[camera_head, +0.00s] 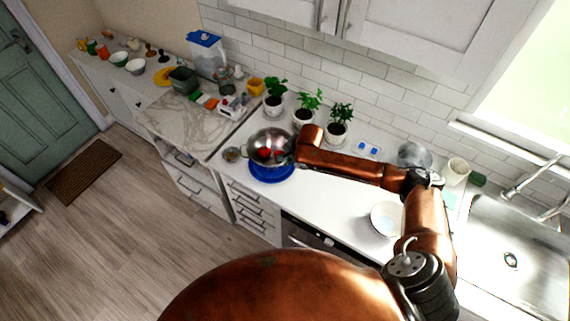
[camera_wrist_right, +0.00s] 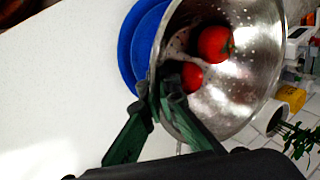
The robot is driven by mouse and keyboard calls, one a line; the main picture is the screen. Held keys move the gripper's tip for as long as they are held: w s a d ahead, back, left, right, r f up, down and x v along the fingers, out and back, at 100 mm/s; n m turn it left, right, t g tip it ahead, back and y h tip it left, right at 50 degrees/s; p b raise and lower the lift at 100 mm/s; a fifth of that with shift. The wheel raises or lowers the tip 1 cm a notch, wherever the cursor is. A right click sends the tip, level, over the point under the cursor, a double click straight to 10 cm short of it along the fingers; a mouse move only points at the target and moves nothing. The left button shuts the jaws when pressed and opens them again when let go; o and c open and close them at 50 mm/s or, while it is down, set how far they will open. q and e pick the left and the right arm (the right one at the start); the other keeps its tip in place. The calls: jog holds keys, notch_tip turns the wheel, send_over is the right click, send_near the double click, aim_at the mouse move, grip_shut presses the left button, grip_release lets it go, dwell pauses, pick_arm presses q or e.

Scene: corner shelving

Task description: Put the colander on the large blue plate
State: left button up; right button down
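The metal colander (camera_head: 257,136) is over the large blue plate (camera_head: 271,178) on the white counter. It holds red tomatoes, two of which show in the wrist view. In that view the colander (camera_wrist_right: 250,90) covers much of the blue plate (camera_wrist_right: 128,50), so I cannot tell whether its base touches the plate. My right gripper (camera_head: 291,150) is at the colander's right side. In the wrist view its green fingers (camera_wrist_right: 164,92) are close together on the colander's rim. My left gripper is not in view.
Potted plants (camera_head: 304,115) stand behind the colander along the tiled wall. A white bowl (camera_head: 386,218) sits to the right, before the sink (camera_head: 510,255). Bare counter lies between the plate and the white bowl.

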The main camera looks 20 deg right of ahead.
jog(key=shift+f, duration=0.95)
jog(key=shift+f, duration=0.1)
jog(key=c, duration=2.2)
grip_release()
jog(key=shift+f, duration=0.1)
jog(key=shift+o, duration=0.2)
jog(key=v, duration=1.2)
